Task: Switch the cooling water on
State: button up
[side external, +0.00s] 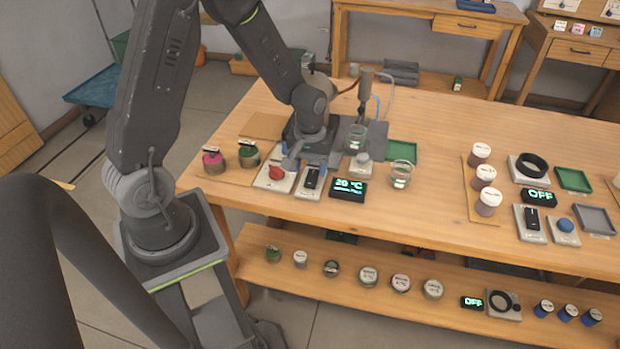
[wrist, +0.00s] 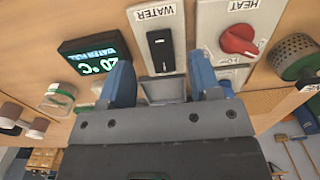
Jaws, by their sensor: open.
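The WATER switch (wrist: 158,49) is a black rocker on a pale plate. In the wrist view it sits upper centre, just beyond and between my fingertips; its rocker position is hard to read. In the side view the switch (side external: 312,179) is at the front of the table, left of the display. My gripper (wrist: 160,78) has two blue fingers spread apart with nothing between them, apparently above the plate. In the side view my gripper (side external: 309,161) is just behind the switch. The black display (wrist: 96,54) reads 20 °C, with a smaller line beneath; it also shows in the side view (side external: 348,188).
The red HEAT knob (side external: 277,174) is left of the switch, with lidded jars (side external: 214,162) beyond it. A glass beaker (side external: 401,175) and a green tray (side external: 402,151) stand right of my gripper. The distiller's glassware (side external: 356,137) is close behind.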

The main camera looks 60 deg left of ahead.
aim_at(310, 183)
jog(key=shift+f, duration=2.35)
jog(key=c, duration=0.9)
jog(key=shift+w+a+r+g+h, duration=0.15)
jog(key=shift+a+g+h, duration=0.05)
jog(key=shift+g+h, duration=0.6)
jog(key=shift+w+a+r+g+h, duration=0.15)
jog(key=shift+g+h, duration=0.65)
jog(key=o, duration=0.9)
